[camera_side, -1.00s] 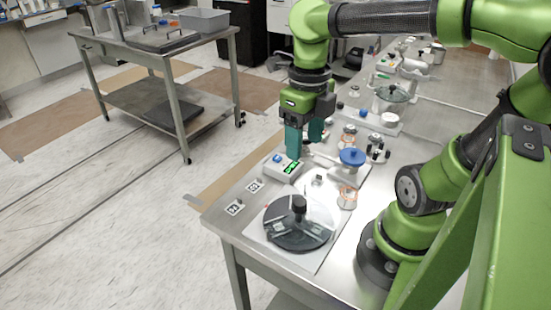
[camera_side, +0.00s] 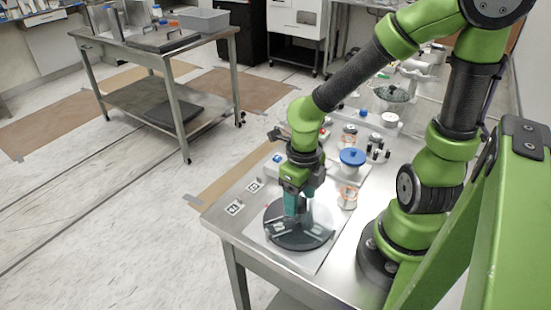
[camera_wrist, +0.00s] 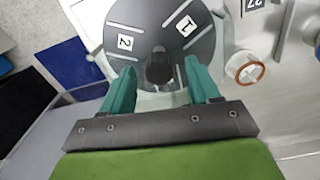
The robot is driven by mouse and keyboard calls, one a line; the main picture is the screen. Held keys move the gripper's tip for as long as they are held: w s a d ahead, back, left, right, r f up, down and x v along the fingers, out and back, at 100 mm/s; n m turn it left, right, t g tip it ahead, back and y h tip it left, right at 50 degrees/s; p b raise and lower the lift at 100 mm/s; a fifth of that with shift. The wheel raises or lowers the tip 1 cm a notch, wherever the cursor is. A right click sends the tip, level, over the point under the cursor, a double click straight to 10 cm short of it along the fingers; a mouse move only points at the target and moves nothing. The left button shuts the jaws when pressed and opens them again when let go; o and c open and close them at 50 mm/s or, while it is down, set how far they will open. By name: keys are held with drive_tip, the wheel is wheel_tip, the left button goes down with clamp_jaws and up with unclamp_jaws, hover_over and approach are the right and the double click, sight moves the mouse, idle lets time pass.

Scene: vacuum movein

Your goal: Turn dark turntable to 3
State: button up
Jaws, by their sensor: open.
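The dark turntable (camera_side: 283,236) is a round dark disc on a white base plate near the front end of the bench. In the wrist view the dark turntable (camera_wrist: 147,25) shows the white labels 1 and 2, and a dark upright knob (camera_wrist: 158,68) on it. No label 3 is visible there. My gripper (camera_side: 297,212) points down over the turntable. In the wrist view my gripper (camera_wrist: 160,85) is open, with one teal finger on each side of the knob. I see gaps between the fingers and the knob. In the side view the fingers hide the knob.
A blue-topped round part (camera_side: 352,157) stands behind the turntable, with an orange-ringed clear piece (camera_side: 347,195) nearer. Marker cards (camera_side: 234,208) lie on the bench's left edge. Several small parts stand farther back. The floor left of the bench is open.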

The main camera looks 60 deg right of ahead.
drive_tip(key=shift+f, duration=0.15)
clamp_jaws()
idle(0.4)
